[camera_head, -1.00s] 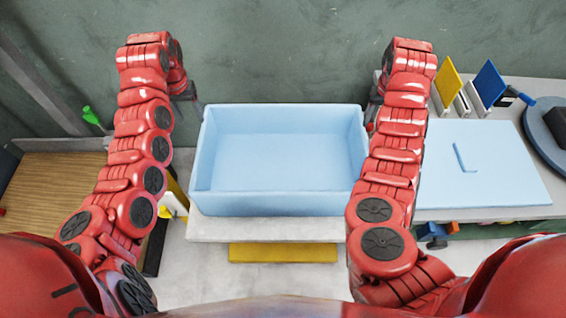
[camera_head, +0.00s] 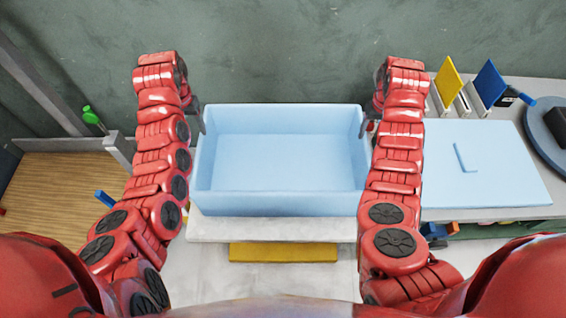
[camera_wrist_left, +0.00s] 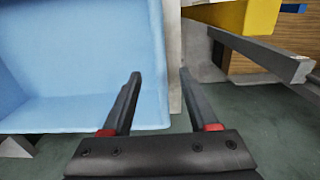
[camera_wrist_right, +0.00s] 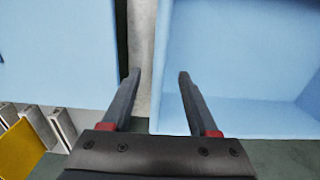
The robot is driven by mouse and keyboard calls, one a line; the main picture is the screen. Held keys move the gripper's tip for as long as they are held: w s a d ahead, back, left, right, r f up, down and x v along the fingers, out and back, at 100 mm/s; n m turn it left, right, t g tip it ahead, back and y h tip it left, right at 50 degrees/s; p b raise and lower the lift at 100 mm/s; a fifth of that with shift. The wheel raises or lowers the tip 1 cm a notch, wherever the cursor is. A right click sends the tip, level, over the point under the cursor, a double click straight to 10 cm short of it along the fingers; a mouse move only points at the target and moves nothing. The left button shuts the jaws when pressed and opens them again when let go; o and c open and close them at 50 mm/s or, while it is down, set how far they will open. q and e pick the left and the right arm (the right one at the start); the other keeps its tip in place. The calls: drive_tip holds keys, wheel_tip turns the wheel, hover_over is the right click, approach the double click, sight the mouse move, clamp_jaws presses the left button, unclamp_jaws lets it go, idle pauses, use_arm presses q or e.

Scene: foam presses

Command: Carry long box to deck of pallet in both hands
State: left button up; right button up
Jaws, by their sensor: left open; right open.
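The long box (camera_head: 285,202) is pale blue, open-topped and empty, and stands level on a light ledge. My left gripper (camera_head: 197,120) is open at the box's left end; in the left wrist view its fingers (camera_wrist_left: 160,76) appear on either side of the box's end wall (camera_wrist_left: 158,60). My right gripper (camera_head: 370,118) is open at the right end; in the right wrist view its fingers (camera_wrist_right: 160,74) appear on either side of that wall (camera_wrist_right: 160,60). Whether they touch it I cannot tell. A brown slatted wooden deck (camera_head: 60,190), seemingly the pallet's, lies at left.
A grey bar (camera_head: 65,144) runs along the deck's back edge, with a green object (camera_head: 92,117) by it. A flat blue panel (camera_head: 480,165) lies on the right bench. A yellow strip (camera_head: 283,252) is below the box's ledge. A blue and a yellow plate stand behind the panel.

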sight(200, 144)
use_arm(q)
wheel_tip(200, 144, down, 10)
use_arm(e)
wheel_tip(200, 144, down, 10)
drive_tip(key=shift+s+f, duration=0.1)
use_arm(q)
drive_tip(key=shift+f, duration=1)
use_arm(e)
drive_tip(key=shift+f, duration=0.85)
use_arm(q)
clamp_jaws()
use_arm(e)
clamp_jaws()
